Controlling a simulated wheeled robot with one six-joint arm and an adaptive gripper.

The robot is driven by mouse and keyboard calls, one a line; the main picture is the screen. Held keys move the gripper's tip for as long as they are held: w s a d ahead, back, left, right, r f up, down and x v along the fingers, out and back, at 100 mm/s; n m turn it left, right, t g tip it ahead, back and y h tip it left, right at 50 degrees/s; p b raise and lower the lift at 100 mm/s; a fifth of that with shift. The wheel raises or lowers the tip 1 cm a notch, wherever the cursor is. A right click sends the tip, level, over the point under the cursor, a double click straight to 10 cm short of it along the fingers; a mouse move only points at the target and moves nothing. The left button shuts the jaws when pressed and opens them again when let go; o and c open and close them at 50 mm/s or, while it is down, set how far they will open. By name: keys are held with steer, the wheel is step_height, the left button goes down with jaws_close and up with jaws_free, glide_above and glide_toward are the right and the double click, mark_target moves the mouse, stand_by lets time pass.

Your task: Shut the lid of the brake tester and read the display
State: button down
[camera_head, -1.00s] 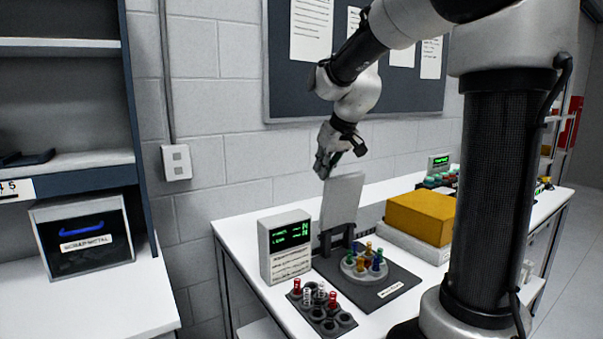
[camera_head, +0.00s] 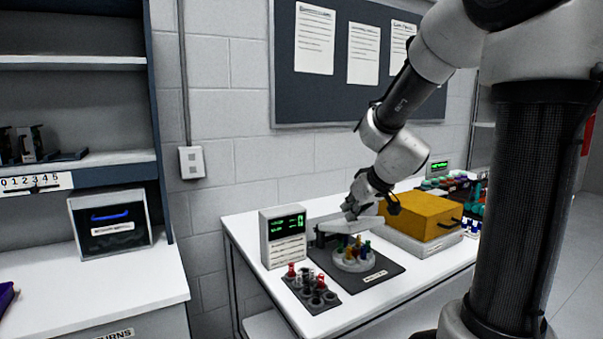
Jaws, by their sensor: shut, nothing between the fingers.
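The brake tester has a dark base plate (camera_head: 378,277) on the white table, with a round grey disc (camera_head: 352,265) carrying several coloured pegs. Its light grey lid (camera_head: 337,225) is hinged at the back left and is tipped far down, close to level above the pegs, but not resting on the base. My gripper (camera_head: 350,210) is shut and empty, at the lid's upper side; I cannot tell whether it touches the lid. The display box (camera_head: 283,237) stands left of the base, with green characters on a dark screen, too small to read surely.
A rack (camera_head: 311,290) with several red-topped and other pegs sits in front of the display box. A yellow box (camera_head: 422,216) on a white base stands close right of the gripper. A second small display (camera_head: 438,167) is farther back. The wall is behind the table.

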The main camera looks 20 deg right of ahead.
mark_target(351, 228)
steer(key=shift+s+d+f, duration=0.1)
steer(key=shift+s+f, duration=0.45)
steer(key=shift+f, duration=0.35)
steer(key=shift+s+d+f, duration=0.1)
steer(key=shift+s+f, duration=0.4)
steer(key=shift+f, duration=0.35)
